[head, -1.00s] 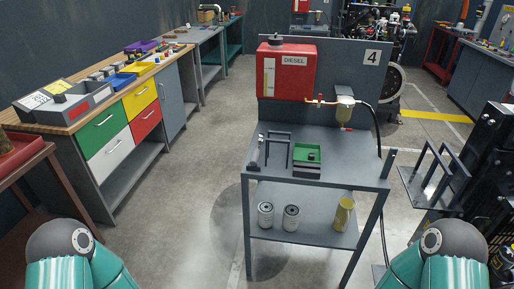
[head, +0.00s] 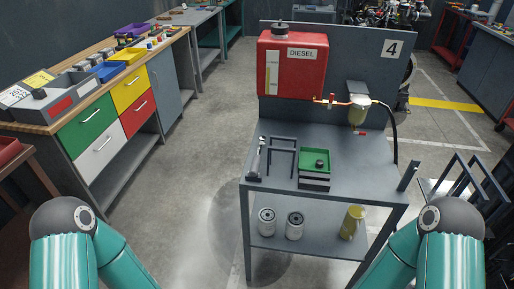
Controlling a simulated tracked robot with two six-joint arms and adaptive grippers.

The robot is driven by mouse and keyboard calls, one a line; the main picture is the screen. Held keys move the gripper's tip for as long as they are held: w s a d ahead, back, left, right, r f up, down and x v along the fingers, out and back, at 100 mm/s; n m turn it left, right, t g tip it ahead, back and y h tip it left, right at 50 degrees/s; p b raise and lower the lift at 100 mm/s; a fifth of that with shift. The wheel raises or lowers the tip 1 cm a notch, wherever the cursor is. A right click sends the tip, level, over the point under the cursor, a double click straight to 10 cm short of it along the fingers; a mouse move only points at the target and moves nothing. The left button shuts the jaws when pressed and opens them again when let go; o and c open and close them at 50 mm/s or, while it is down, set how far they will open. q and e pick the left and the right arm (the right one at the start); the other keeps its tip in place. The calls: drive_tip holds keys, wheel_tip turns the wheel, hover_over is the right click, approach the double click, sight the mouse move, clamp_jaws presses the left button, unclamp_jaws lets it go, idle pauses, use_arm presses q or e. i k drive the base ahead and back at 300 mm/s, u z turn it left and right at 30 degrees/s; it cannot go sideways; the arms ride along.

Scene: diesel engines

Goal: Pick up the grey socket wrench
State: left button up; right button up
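A small grey tool that looks like the socket wrench (head: 259,160) stands at the left front of the grey metal bench (head: 350,185). It is beside a dark frame (head: 283,152) and a green-topped tray box (head: 314,160). Its fine shape is too small to make out. Only the teal and grey links of my two arms show at the lower left and lower right. Both of my grippers are out of view.
A red diesel tank (head: 291,65) and a filter bowl (head: 358,113) are mounted on the bench's back panel. A wooden-topped workbench (head: 60,125) stands left. Floor between is clear.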

sight(255, 166)
drive_tip(key=u, duration=0.15)
drive_tip(key=i, duration=0.45)
drive_tip(key=z, duration=2.3)
drive_tip(key=k, duration=1.15)
drive_tip(key=u, duration=1.1)
drive_tip(key=i, duration=1.2)
drive_tip(key=u, duration=0.2)
